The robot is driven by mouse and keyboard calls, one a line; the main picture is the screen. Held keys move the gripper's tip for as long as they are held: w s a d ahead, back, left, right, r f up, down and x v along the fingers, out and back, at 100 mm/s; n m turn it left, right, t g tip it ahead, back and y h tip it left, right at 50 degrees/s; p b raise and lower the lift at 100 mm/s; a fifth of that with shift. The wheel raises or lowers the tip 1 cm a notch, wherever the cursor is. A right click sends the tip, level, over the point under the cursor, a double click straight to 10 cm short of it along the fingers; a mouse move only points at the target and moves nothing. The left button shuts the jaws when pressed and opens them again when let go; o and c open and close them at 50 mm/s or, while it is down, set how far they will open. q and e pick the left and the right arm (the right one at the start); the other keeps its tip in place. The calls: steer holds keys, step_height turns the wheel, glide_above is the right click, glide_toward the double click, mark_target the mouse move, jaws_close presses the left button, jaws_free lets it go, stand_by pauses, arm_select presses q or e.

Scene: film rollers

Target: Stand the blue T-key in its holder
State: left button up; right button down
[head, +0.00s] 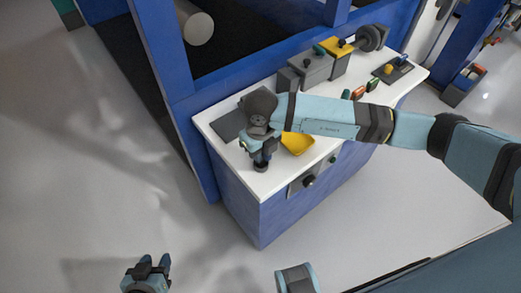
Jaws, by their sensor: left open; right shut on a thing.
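My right gripper (262,155) points down over the near left part of the white worktop (277,180). It is shut on a small dark-blue piece, which looks like the blue T-key, mostly hidden by the fingers. A small dark round piece (261,167) stands on the worktop directly below the fingers. It looks like the holder; I cannot tell whether the key is inside it or just above it. My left gripper (150,268) is open and empty, low over the floor, well away from the worktop.
A yellow tray (298,143) lies just right of my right gripper. A dark pad (228,124) lies to its left. Grey boxes (311,68), a yellow box (337,52) and a dark wheel (371,38) stand at the back. A blue frame (160,45) rises behind the worktop.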

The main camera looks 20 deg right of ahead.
steer(key=c, duration=0.9)
jaws_free()
steer(key=o, duration=0.4)
steer(key=shift+r, duration=0.1)
steer(key=shift+r+p, duration=0.85)
steer(key=shift+r, duration=0.4)
steer(key=shift+r+p, duration=1.15)
steer(key=shift+r, duration=1)
